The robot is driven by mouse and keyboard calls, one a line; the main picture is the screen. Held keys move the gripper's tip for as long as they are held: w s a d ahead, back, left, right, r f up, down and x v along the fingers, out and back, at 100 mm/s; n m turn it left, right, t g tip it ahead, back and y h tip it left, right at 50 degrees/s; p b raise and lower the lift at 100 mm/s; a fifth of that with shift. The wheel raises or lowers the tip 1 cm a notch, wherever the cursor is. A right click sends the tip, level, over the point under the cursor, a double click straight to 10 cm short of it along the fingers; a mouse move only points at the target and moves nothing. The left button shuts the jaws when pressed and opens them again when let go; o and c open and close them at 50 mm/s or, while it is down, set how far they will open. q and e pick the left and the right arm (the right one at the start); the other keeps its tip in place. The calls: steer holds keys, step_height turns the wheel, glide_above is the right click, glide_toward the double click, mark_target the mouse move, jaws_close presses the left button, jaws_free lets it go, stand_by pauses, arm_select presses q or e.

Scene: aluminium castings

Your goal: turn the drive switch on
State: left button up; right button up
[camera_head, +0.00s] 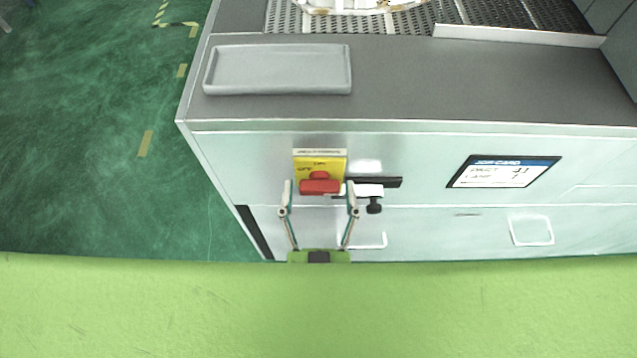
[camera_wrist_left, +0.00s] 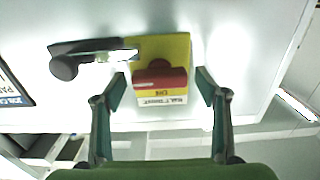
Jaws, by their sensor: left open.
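The drive switch is a red knob (camera_head: 320,186) on a yellow plate (camera_head: 305,161) on the front of a pale cabinet. In the left wrist view the red knob (camera_wrist_left: 160,79) and yellow plate (camera_wrist_left: 178,45) show near the middle. My left gripper (camera_head: 320,187) is open, with its two fingers on either side of the knob in the head view. In the wrist view the fingers (camera_wrist_left: 160,82) stand apart, with gaps to the knob; contact is not visible. My right gripper is not in view.
A black handle with a white part (camera_head: 368,190) sits just right of the switch. A job card (camera_head: 503,171) is farther right. A grey tray (camera_head: 278,69) lies on the cabinet top, with a perforated plate (camera_head: 455,14) behind. Green floor (camera_head: 80,130) is free at left.

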arm_select(q)
steer(key=shift+s+r, duration=0.1)
steer(key=shift+s, duration=0.05)
steer(key=c, duration=1.1)
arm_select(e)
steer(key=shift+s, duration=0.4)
